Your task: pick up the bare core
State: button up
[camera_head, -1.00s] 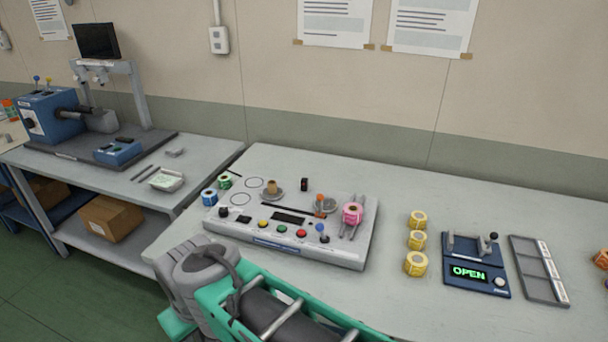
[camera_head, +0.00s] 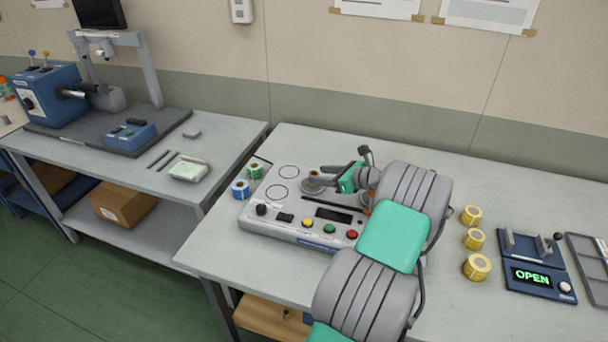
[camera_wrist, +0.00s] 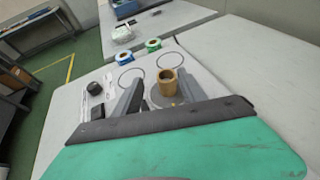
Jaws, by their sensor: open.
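The bare core (camera_wrist: 168,84) is a short tan cardboard tube standing upright on a grey round disc of the rewinder panel. In the wrist view it appears between the two fingers of my gripper (camera_wrist: 161,76), with a gap visible on the left. My gripper is open and holds nothing. In the head view my gripper (camera_head: 314,174) reaches in from the right at the core, and its fingers partly hide the core (camera_head: 316,175). I cannot tell whether a finger touches it.
The panel (camera_head: 285,228) carries knobs and buttons; my arm covers its right part. A blue roll (camera_head: 240,189) and a green roll (camera_head: 256,172) stand at its left edge. Yellow rolls (camera_head: 473,239) and a device reading OPEN (camera_head: 538,280) stand at right.

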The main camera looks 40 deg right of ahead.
aim_at(310, 174)
jog(key=shift+w+f, duration=0.6)
jog(key=shift+f, duration=0.1)
jog(key=x, duration=0.4)
jog(key=p+x, duration=0.1)
jog(key=x, duration=0.1)
jog(key=shift+w+d+r, duration=0.15)
jog(key=shift+d+r, duration=0.05)
jog(key=shift+d, duration=0.05)
jog(key=shift+c, duration=0.5)
grip_shut()
